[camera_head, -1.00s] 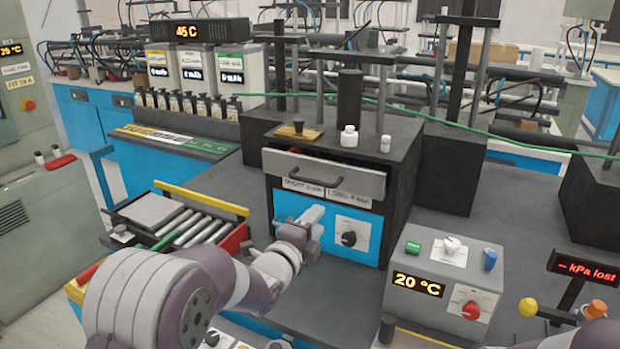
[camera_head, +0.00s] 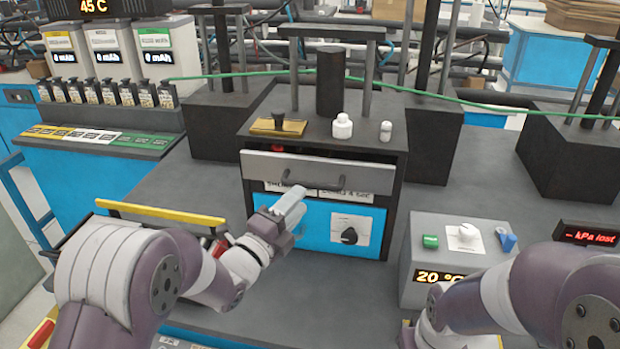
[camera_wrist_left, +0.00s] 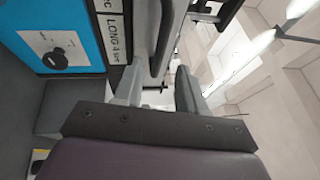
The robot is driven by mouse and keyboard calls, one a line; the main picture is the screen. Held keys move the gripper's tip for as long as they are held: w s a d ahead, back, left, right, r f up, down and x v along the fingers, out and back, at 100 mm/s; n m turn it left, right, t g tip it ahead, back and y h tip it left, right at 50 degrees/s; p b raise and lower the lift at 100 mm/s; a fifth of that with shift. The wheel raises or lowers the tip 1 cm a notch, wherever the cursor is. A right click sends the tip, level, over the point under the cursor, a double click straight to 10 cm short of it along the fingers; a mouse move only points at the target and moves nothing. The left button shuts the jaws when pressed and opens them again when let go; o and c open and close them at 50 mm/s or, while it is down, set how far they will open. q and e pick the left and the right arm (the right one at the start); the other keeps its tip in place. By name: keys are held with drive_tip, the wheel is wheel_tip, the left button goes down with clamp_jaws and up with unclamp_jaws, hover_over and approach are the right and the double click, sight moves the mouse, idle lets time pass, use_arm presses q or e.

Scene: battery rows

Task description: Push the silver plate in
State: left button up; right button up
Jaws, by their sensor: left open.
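The silver plate (camera_head: 345,174) is the front of a drawer near the top of a black press (camera_head: 400,150). It carries a dark bar handle (camera_head: 314,185). A dark gap shows above the plate, with something red inside, so it stands out from the press. My left gripper (camera_head: 291,208) is open, just in front of and below the plate's left part, before the blue panel (camera_head: 372,217). In the left wrist view my open left fingers (camera_wrist_left: 158,88) are close to the plate (camera_wrist_left: 140,30) and handle; contact cannot be told.
A white bottle (camera_head: 342,127), a smaller white bottle (camera_head: 386,131) and a wooden board (camera_head: 277,127) sit on the press. A grey control box (camera_head: 455,235) stands right of it. My right arm fills the lower right.

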sight(311, 185)
use_arm(q)
drive_tip(key=p+x, duration=0.1)
drive_tip(key=x, duration=0.4)
drive_tip(key=shift+w+a, duration=0.15)
drive_tip(key=shift+w, duration=0.15)
drive_tip(key=shift+w+d+r, duration=0.1)
drive_tip(key=shift+w+d, duration=0.15)
drive_tip(key=shift+d, duration=0.2)
drive_tip(key=shift+w, duration=0.15)
drive_tip(key=shift+a, duration=0.1)
clamp_jaws()
